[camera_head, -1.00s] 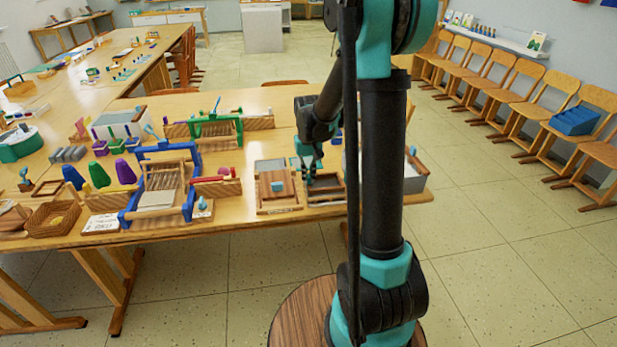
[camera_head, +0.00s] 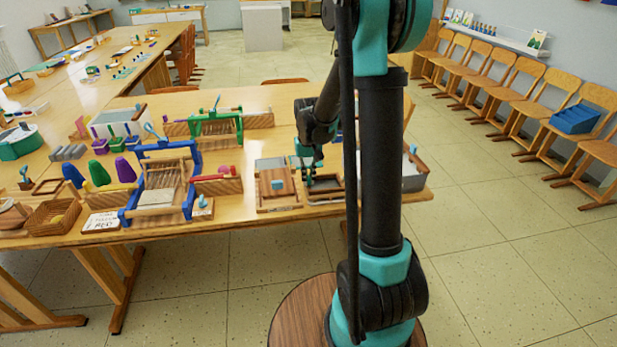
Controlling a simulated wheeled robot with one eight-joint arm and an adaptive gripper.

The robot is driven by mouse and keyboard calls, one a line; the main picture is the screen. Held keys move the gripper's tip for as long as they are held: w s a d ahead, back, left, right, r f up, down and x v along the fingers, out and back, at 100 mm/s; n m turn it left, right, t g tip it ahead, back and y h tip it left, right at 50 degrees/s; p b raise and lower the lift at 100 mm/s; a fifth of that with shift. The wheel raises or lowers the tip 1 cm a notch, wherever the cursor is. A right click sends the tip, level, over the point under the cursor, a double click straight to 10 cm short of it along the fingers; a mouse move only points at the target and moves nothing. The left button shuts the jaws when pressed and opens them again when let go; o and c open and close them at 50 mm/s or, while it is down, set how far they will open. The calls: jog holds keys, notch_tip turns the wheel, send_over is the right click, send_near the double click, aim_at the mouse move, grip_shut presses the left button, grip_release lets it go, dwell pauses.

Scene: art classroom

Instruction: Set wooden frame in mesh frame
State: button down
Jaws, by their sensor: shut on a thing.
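My gripper (camera_head: 309,179) is small in the view, pointing down over the right part of the near table. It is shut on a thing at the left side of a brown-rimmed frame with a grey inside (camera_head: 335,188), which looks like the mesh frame. The held thing is mostly hidden by the fingers; I take it to be the wooden frame, but its outline cannot be told apart. Whether it touches the mesh frame cannot be told. My arm covers part of the area to the right.
Left of the gripper lies a wooden board with a small block (camera_head: 277,185). Further left stand a blue loom (camera_head: 130,213) and a green loom (camera_head: 237,127). A grey tub (camera_head: 413,180) stands to the right, behind my arm. The table's front edge is close.

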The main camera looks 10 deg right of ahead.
dwell(0.4)
jog(key=c, duration=1.6)
grip_release()
notch_tip(320, 180, up, 12)
jog(key=s+d+f+t, duration=0.1)
jog(key=s+f, duration=0.2)
jog(key=s, duration=0.4)
jog(key=s+d+f+t, duration=0.1)
jog(key=s+f, duration=0.3)
jog(key=s, duration=0.3)
jog(key=s+d+f+t, duration=0.2)
jog(key=s+f, duration=0.1)
jog(key=s, duration=0.5)
jog(key=shift+f, duration=0.4)
